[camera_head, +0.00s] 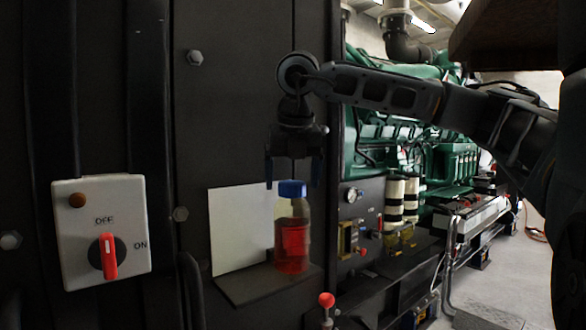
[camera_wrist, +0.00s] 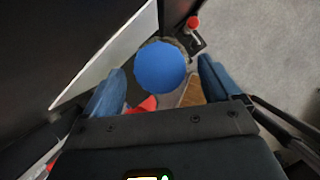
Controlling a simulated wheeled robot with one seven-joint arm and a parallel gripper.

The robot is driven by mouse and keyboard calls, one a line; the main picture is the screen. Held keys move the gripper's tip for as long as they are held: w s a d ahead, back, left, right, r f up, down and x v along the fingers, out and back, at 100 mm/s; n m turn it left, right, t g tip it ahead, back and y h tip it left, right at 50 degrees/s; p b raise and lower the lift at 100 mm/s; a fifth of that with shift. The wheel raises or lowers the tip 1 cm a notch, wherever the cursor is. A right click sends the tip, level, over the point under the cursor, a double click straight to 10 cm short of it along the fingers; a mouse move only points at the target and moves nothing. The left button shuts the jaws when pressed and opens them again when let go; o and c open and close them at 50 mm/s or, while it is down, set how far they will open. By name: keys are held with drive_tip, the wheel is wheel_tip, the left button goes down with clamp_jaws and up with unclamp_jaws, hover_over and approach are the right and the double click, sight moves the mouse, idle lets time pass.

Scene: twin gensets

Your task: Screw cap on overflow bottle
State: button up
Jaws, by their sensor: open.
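The overflow bottle (camera_head: 292,236) is clear with red liquid and stands upright on a small dark shelf (camera_head: 245,286) on the black cabinet wall. A blue cap (camera_head: 292,188) sits at the top of the bottle; how far it is threaded cannot be told. My gripper (camera_head: 293,180) points down just above the cap, its two blue fingers open on either side. In the wrist view the round blue cap (camera_wrist: 160,66) lies between and slightly beyond the open fingertips (camera_wrist: 162,78), with visible gaps on both sides. The bottle's body is mostly hidden below the cap there.
A white panel (camera_head: 238,229) stands behind the bottle at left. A switch box with a red knob (camera_head: 108,257) is on the cabinet further left. A red-knobbed lever (camera_head: 326,300) stands below right of the shelf. A green engine (camera_head: 440,150) and floor lie to the right.

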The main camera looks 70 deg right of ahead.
drive_tip(key=c, duration=1.1)
drive_tip(key=shift+w+f+m+b, duration=0.15)
drive_tip(key=shift+f+m+b, duration=0.35)
drive_tip(key=shift+b, duration=0.7)
drive_tip(key=shift+w+r+m+g+h+b, duration=0.15)
drive_tip(key=shift+m+g+h+b, duration=0.35)
drive_tip(key=shift+m+b, duration=0.7)
drive_tip(key=shift+a+r+m+g, duration=0.15)
drive_tip(key=shift+r+m+g, duration=0.15)
drive_tip(key=shift+m, duration=0.3)
drive_tip(key=shift+f, duration=0.1)
